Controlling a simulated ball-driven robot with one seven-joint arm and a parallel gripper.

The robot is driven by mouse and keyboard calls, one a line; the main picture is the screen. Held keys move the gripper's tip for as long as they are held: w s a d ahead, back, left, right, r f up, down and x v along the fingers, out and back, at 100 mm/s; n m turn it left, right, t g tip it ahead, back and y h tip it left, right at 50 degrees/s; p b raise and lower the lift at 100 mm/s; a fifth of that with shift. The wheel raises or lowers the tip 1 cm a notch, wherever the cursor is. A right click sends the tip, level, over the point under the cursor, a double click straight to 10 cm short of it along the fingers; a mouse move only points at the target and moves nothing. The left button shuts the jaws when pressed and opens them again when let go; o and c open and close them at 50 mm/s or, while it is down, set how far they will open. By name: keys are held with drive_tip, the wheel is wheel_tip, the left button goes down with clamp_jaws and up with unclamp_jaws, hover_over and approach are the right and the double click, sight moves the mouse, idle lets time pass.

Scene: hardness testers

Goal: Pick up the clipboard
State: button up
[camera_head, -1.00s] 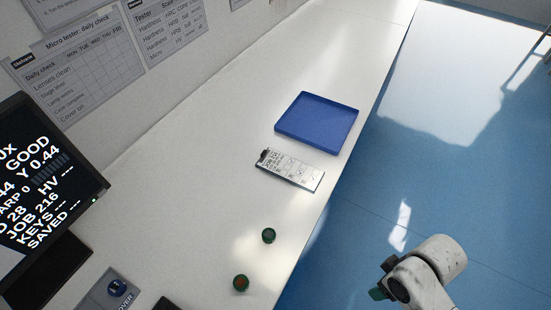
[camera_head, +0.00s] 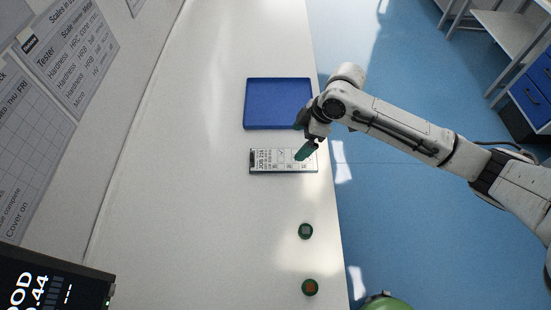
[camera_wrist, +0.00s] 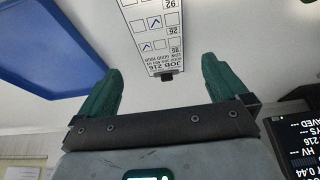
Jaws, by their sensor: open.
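The clipboard (camera_head: 270,160) lies flat on the white bench near its right edge, with a printed sheet and a dark clip at its left end. In the wrist view the clipboard (camera_wrist: 155,30) shows upside down beyond the fingers, its clip end nearest. My gripper (camera_head: 303,155) is over the right part of the clipboard in the head view and hides a little of it. In the wrist view my gripper (camera_wrist: 160,88) has its two green fingers wide apart with nothing between them. I cannot tell the exact height of the fingers above the clipboard.
A blue tray (camera_head: 278,103) lies just behind the clipboard and also shows in the wrist view (camera_wrist: 50,45). A dark monitor (camera_head: 50,280) is at the lower left. The bench left of the clipboard is clear.

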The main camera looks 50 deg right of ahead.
hover_over(284, 159)
drive_tip(key=s+d, duration=0.1)
drive_tip(key=s, duration=0.1)
drive_tip(key=f, duration=0.5)
drive_tip(key=shift+w+d+f, duration=0.1)
drive_tip(key=shift+d+f, duration=0.05)
drive_tip(key=shift+d, duration=0.05)
drive_tip(key=shift+d+p+x, duration=0.2)
drive_tip(key=shift+p+x, duration=0.35)
drive_tip(key=shift+x, duration=1.65)
drive_tip(key=shift+c, duration=0.5)
drive_tip(key=c, duration=0.8)
drive_tip(key=shift+c, duration=0.2)
